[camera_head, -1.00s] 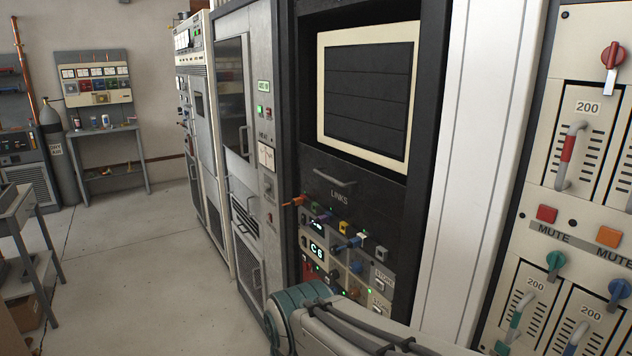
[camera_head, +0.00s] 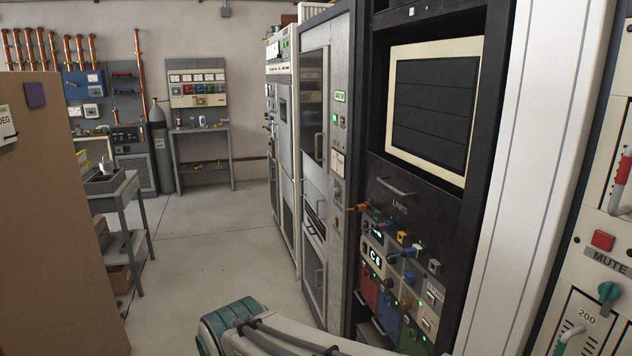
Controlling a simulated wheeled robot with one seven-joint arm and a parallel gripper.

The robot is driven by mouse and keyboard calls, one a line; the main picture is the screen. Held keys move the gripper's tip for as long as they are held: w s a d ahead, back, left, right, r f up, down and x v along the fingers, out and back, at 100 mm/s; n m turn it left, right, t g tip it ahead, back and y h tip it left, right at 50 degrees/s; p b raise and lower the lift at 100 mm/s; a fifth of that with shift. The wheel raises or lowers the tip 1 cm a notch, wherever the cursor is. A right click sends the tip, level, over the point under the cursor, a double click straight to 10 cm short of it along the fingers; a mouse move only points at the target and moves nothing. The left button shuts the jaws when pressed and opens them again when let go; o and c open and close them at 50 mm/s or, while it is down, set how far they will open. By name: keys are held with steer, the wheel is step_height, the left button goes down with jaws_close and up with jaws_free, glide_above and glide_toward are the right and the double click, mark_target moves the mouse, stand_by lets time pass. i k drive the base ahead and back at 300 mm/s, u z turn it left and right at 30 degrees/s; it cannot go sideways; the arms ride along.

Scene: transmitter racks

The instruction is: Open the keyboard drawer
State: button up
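A black rack on the right holds a cream-framed monitor (camera_head: 432,103). Below the monitor is a dark panel, apparently the keyboard drawer front (camera_head: 422,208), with a grey bar handle (camera_head: 397,188) near its top and the word LINKS under it. The drawer front looks flush with the rack, and no keyboard shows. My arm crosses the bottom of the view, with a teal joint at its left end. My gripper is out of view, so its state and its distance from the handle do not show.
Coloured plugs and knobs (camera_head: 400,255) stick out below the drawer. Grey cabinets (camera_head: 328,150) run back to its left. A brown panel (camera_head: 45,230) and a grey cart (camera_head: 128,190) stand on the left. The concrete floor (camera_head: 205,250) between is clear.

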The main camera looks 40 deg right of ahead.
mark_target(438, 199)
steer(key=i, duration=0.8)
steer(key=z, duration=1.55)
